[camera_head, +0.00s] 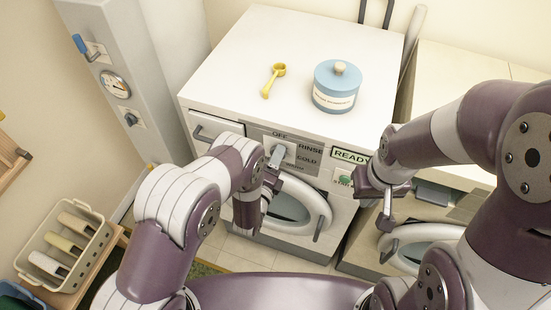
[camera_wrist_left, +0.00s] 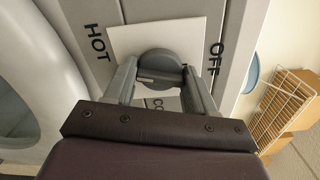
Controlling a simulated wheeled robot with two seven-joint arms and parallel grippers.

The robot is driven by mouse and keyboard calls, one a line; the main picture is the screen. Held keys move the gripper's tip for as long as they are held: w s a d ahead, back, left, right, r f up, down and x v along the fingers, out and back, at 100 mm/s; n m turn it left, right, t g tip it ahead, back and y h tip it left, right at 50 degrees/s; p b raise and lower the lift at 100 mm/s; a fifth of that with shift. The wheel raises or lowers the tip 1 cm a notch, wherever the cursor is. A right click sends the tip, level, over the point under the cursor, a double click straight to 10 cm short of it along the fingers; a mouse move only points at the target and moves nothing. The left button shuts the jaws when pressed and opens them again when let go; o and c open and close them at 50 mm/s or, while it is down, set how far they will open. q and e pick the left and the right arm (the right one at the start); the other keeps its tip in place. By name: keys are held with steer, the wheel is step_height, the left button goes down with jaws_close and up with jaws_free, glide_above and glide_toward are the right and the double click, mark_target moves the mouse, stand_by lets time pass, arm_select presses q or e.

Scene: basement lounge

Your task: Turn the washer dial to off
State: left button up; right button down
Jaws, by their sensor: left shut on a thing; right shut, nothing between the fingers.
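The washer (camera_head: 225,75) is a white front-loader with a grey control panel. Its grey round dial (camera_wrist_left: 160,64) sits on a white square plate. HOT and OFF labels show in the left wrist view; OFF, RINSE and COLD show in the head view. My left gripper (camera_head: 276,158) is at the panel, shut on the dial, with one finger on either side of it in the left wrist view (camera_wrist_left: 160,84). I cannot tell which label the dial points to. My right gripper (camera_head: 386,218) is shut and empty, right of the washer door and apart from the dial.
A blue lidded canister (camera_head: 336,90) and a yellow scoop (camera_head: 273,80) stand on the washer top. A READY sign (camera_head: 350,155) is right of the dial. A second machine (camera_head: 440,205) stands at right, a grey cabinet with gauge (camera_head: 115,85) at left. A basket (camera_head: 85,222) is lower left.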

arm_select(q)
steer(key=n+b, duration=0.1)
steer(key=n, duration=0.1)
steer(key=n+b, duration=0.1)
steer(key=n, duration=0.1)
steer(key=shift+f+n, duration=0.2)
steer(key=shift+n, duration=0.2)
steer(key=n+b, duration=0.3)
steer(key=n, duration=0.2)
steer(key=n+b, duration=0.1)
steer(key=n, duration=0.4)
steer(key=shift+b, duration=0.4)
steer(key=n+b, duration=0.2)
steer(key=n, duration=0.3)
steer(key=n+b, duration=0.2)
steer(key=n, duration=0.3)
steer(key=n+b, duration=0.2)
steer(key=n, duration=0.3)
steer(key=shift+f, duration=0.1)
steer(key=n+b, duration=0.2)
steer(key=n, duration=0.3)
steer(key=shift+n, duration=0.3)
steer(key=shift+s+n+b, duration=0.1)
steer(key=shift+n+b, duration=0.8)
steer(key=shift+n, duration=1)
